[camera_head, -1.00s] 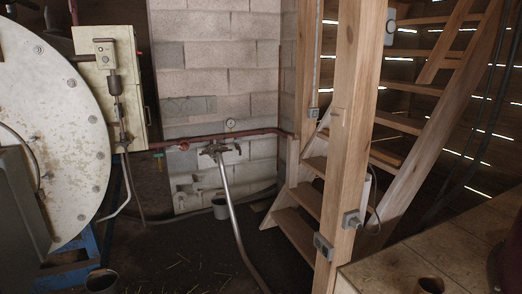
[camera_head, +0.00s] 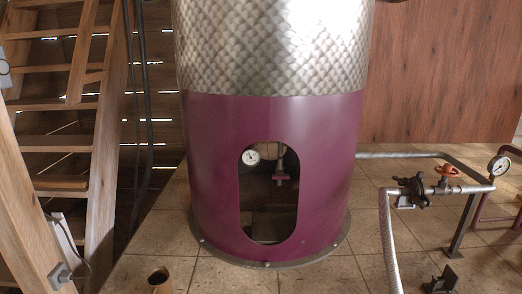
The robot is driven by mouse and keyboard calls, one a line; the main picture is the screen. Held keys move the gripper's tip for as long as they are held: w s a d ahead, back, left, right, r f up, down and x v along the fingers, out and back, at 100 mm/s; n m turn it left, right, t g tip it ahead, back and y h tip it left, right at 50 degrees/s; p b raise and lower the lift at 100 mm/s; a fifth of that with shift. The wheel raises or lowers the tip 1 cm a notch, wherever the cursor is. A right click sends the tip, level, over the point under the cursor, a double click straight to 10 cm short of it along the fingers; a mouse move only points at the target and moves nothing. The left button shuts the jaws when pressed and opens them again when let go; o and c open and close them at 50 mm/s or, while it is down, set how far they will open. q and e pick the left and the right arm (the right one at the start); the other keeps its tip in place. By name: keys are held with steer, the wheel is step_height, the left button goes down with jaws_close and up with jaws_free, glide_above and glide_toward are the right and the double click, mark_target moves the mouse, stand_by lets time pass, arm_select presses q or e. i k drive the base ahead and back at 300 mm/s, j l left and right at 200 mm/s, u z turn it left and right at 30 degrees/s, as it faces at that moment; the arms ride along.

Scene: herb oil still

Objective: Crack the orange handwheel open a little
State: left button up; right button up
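The orange handwheel (camera_head: 447,171) sits on a metal pipe assembly (camera_head: 460,189) at the right of the head view, low above the tiled floor. A dark valve or clamp body (camera_head: 411,190) is on the same pipe, just left of the handwheel. A pressure gauge (camera_head: 499,166) stands at the pipe's right end. How far the handwheel is turned cannot be told.
A large vessel (camera_head: 270,120) with a purple base and an oval opening stands in the middle. Wooden stairs (camera_head: 75,142) are at the left. A pale hose (camera_head: 389,240) hangs from the pipe. Tiled floor (camera_head: 330,277) lies in front.

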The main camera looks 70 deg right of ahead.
mark_target(447, 169)
steer(key=z, duration=2.1)
